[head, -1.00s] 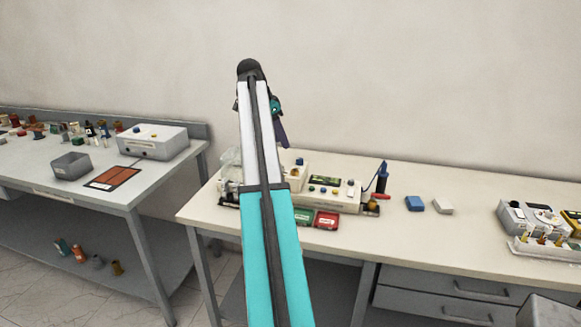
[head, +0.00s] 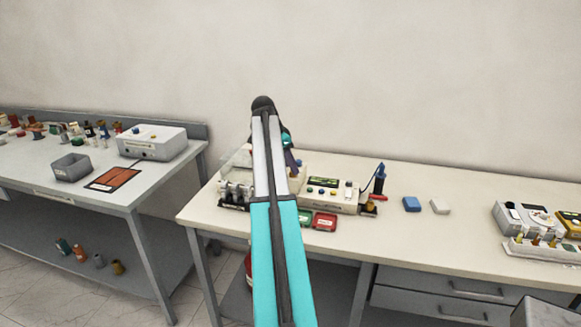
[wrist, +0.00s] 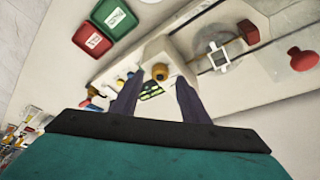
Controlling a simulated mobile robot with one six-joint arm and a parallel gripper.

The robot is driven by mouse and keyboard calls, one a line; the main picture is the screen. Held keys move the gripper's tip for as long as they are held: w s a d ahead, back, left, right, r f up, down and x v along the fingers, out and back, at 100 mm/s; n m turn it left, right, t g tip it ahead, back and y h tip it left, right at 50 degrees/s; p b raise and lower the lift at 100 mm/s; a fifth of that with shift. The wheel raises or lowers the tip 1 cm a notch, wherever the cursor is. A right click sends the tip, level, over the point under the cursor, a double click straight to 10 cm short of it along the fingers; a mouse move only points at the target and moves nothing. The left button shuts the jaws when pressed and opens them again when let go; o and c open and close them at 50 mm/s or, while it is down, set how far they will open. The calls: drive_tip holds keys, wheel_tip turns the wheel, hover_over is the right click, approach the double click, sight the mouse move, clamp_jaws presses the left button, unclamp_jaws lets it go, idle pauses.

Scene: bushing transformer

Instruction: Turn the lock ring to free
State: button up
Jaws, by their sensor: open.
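My gripper (wrist: 158,88) is open and empty in the wrist view, its two dark fingers spread above a cream device (wrist: 175,58). A round brown-gold knob (wrist: 160,72) on that device shows between the fingertips, apart from them as far as I can tell. A white square ring-like part (wrist: 218,57) sits on a clear cover to its right. I cannot tell for sure which part is the lock ring. In the head view my gripper (head: 291,160) is mostly behind my arm, over the left part of the cream device (head: 330,194).
Green (wrist: 116,17) and red (wrist: 93,39) trays lie beside the device. A red knob (wrist: 303,59) is at the far right of the wrist view.

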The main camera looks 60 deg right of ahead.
drive_tip(key=shift+x, duration=1.05)
clamp_jaws()
